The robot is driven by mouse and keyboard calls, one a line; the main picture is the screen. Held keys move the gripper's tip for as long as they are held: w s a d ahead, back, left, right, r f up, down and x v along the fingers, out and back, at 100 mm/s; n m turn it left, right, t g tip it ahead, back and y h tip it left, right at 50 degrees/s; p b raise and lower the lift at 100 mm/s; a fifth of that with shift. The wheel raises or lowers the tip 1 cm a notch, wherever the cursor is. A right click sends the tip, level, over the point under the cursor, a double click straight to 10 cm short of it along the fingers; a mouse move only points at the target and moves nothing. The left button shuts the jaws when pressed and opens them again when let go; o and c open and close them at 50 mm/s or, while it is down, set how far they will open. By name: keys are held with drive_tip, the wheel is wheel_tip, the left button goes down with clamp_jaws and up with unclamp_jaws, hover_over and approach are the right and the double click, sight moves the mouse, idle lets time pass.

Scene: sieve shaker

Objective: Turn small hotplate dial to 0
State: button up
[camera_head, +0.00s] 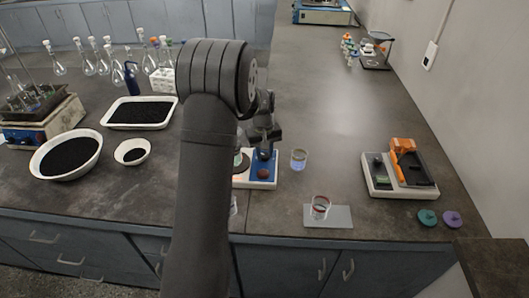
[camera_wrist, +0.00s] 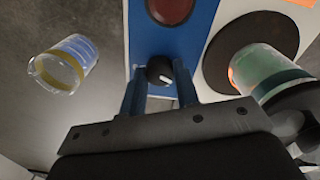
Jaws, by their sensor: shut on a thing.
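The small hotplate (camera_head: 261,183) has a white and blue body and stands near the front edge of the bench, partly hidden behind my arm. In the wrist view its blue control panel (camera_wrist: 203,20) carries a black dial (camera_wrist: 160,70) with a white mark that points to the lower right. A dark red round part (camera_wrist: 170,10) sits on the same panel. My gripper (camera_wrist: 159,80) is shut on the dial, with one finger on each side of it. In the head view my gripper (camera_head: 263,150) is over the hotplate's panel. The scale numbers cannot be read.
A beaker with green liquid (camera_wrist: 268,72) stands on the hotplate's dark round plate (camera_wrist: 222,52). A beaker with blue liquid (camera_head: 298,159) stands close beside the hotplate. Another beaker (camera_head: 320,207) stands on a grey pad (camera_head: 342,216). Bench between there and the orange-topped device (camera_head: 402,146) is clear.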

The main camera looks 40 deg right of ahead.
sight(263, 155)
drive_tip(key=shift+n, duration=0.7)
drive_tip(key=o, duration=1)
drive_tip(key=shift+c, duration=0.2)
wheel_tip(263, 155, up, 18)
drive_tip(key=shift+a+f, duration=0.25)
drive_tip(key=shift+a, duration=0.05)
drive_tip(key=shift+f, duration=0.1)
drive_tip(key=f, duration=1.7)
drive_tip(key=shift+d+f, duration=0.2)
drive_tip(key=shift+d, duration=0.1)
drive_tip(key=shift+r, duration=0.1)
